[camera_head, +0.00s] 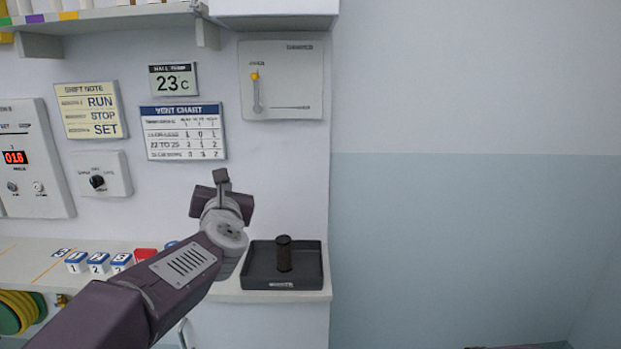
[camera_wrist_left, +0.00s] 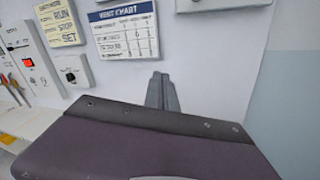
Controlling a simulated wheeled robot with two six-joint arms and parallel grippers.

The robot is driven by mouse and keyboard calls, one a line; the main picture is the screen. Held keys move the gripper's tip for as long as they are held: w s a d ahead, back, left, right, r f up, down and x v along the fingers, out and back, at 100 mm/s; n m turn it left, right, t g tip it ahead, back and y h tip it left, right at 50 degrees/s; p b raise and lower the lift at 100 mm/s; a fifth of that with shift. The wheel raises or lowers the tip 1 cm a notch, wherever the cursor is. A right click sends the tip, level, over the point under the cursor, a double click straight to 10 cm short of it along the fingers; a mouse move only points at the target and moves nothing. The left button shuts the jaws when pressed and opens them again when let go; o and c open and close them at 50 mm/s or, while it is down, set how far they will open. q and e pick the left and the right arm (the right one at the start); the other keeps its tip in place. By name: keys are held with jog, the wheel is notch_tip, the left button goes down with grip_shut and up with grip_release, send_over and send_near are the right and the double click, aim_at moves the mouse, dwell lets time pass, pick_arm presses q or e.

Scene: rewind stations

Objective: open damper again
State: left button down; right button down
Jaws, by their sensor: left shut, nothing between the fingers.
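The damper panel (camera_head: 281,80) is a pale plate on the wall in the head view, with a vertical slot and a yellow knob (camera_head: 255,76) near the slot's top, beside the small OPEN-like lettering. A horizontal line runs right from the slot's bottom. Only the panel's lower edge (camera_wrist_left: 222,4) shows at the top of the left wrist view. My left gripper (camera_head: 221,177) is shut and empty, below and left of the panel and apart from it. Its closed fingers also show in the left wrist view (camera_wrist_left: 161,92). My right gripper is in neither view.
A vent chart (camera_head: 183,132), a 23 C display (camera_head: 174,79) and a shift note (camera_head: 89,109) hang left of the panel. A dark tray (camera_head: 258,283) with a dark cylinder (camera_head: 284,254) stands on the counter. A shelf (camera_head: 120,17) juts out above.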

pick_arm(q)
jog(key=s+d+f+m+g+h, duration=0.1)
jog(key=s+f+m+g+h, duration=0.25)
jog(key=s+f+m, duration=0.75)
jog(key=d+f+m+g+h, duration=0.15)
jog(key=f+m+g, duration=0.5)
jog(key=f, duration=1.15)
jog(key=s+a+f+m+g, duration=0.1)
jog(key=s+f+m+g, duration=0.2)
jog(key=s+f+m, duration=0.45)
jog(key=s+f+m+g, duration=0.35)
jog(key=s+m, duration=0.55)
jog(key=s, duration=0.3)
notch_tip(320, 180, up, 16)
jog(key=m+p, duration=0.1)
jog(key=p, duration=1.5)
jog(key=shift+p, duration=0.3)
jog(key=shift+s+f, duration=0.1)
